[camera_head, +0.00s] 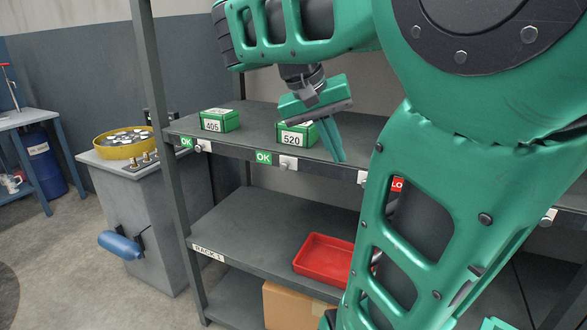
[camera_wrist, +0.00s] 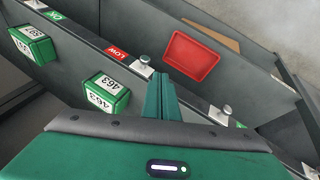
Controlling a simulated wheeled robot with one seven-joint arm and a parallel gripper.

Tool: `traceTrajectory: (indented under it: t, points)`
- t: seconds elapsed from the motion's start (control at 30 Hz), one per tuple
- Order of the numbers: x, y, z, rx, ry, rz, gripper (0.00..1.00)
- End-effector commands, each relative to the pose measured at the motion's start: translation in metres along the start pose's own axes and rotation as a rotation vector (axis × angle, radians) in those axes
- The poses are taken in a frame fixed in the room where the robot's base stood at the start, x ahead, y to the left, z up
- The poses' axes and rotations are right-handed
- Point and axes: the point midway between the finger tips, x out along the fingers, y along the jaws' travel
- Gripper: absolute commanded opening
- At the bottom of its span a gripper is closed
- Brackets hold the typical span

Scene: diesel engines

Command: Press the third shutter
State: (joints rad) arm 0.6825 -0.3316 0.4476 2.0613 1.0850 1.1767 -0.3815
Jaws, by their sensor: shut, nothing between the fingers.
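Shutters, small white plates with grey knobs, line the upper shelf's front edge. In the head view the first (camera_head: 203,146) and second (camera_head: 288,163) from the left show clearly. The third from the left (camera_head: 362,177) is partly hidden by my arm. In the wrist view, seen from the opposite side, this third one (camera_wrist: 142,66) appears beside a red LOW label (camera_wrist: 117,52). My gripper (camera_head: 337,155) is shut and empty, pointing down above the shelf, close to the third shutter. Its fingertips (camera_wrist: 160,80) show just right of that shutter in the wrist view; contact cannot be told.
Green boxes 405 (camera_head: 220,120) and 520 (camera_head: 297,135) stand on the upper shelf (camera_head: 255,110). Further green boxes (camera_wrist: 106,95) show in the wrist view. A red tray (camera_head: 325,258) lies on the lower shelf. A rack post (camera_head: 165,120) stands left.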

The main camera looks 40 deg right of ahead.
Motion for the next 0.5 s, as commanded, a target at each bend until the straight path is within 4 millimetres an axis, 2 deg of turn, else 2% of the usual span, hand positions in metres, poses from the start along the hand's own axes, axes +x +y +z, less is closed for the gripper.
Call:
traceTrajectory:
  t: [0.1, 0.2, 0.33, 0.5]
  points:
    - [-0.030, -0.003, -0.010, 0.077, 0.012, 0.017, 0.00]
    - [-0.046, -0.007, -0.011, 0.118, 0.013, 0.018, 0.00]
    - [-0.056, -0.010, -0.010, 0.146, 0.011, 0.014, 0.00]
    - [-0.059, -0.011, -0.009, 0.153, 0.011, 0.013, 0.00]
